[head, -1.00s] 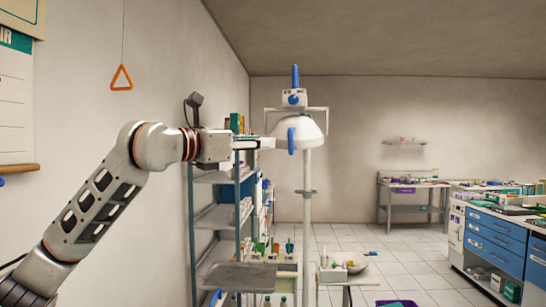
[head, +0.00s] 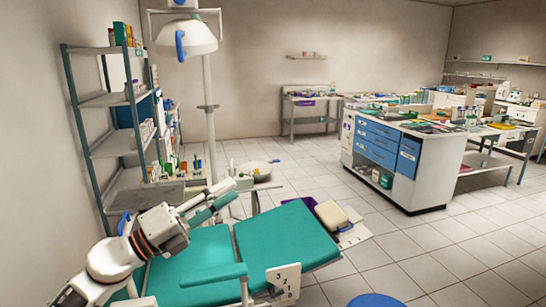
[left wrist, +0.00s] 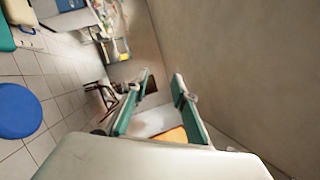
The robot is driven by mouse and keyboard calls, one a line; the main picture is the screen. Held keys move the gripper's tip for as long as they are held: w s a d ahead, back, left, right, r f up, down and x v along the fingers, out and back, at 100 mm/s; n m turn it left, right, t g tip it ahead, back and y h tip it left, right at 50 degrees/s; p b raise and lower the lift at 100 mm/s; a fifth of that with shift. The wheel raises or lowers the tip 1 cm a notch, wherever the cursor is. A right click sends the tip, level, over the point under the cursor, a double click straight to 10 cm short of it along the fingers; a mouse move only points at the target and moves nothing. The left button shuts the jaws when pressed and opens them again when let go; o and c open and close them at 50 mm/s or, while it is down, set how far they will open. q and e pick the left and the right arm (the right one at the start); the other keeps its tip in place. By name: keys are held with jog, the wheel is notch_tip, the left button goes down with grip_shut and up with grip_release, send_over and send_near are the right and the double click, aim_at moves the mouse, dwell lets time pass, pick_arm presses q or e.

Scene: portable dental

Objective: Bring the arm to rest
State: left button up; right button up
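My left arm comes in at the lower left of the head view, with its gripper (head: 236,190) stretched out above the far left part of the teal dental chair (head: 285,240). In the left wrist view the two teal-lined fingers (left wrist: 160,88) stand apart with a gap between them. No held object shows between their tips. Whether the arm touches the chair is hard to tell from this angle. My right gripper is in neither view.
A metal shelf rack (head: 115,145) stands at the left wall, beside the lamp on a pole (head: 187,38). A blue-drawer cabinet (head: 390,150) stands to the right. A blue stool (head: 376,299) is at the bottom edge. The tiled floor between is clear.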

pick_arm(q)
jog(key=s+a+f+n+t+y, duration=0.2)
jog(key=a+f+n+y, duration=0.15)
jog(key=f+n, duration=0.45)
jog(key=s+a+f+n+t+y, duration=0.15)
jog(key=f+n+y, duration=0.35)
jog(key=f, duration=0.6)
jog(key=s+a+f+n+t+y, duration=0.2)
jog(key=s+a+f+n+y, duration=0.1)
jog(key=f+n, duration=0.55)
jog(key=s+a+f+n+g+y, duration=0.1)
jog(key=s+f+n+g+y, duration=0.2)
jog(key=s+f, duration=1.6)
notch_tip(320, 180, down, 4)
jog(key=n+g, duration=0.4)
jog(key=n, duration=0.1)
jog(key=shift+s+a, duration=0.3)
jog(key=shift+s, duration=0.1)
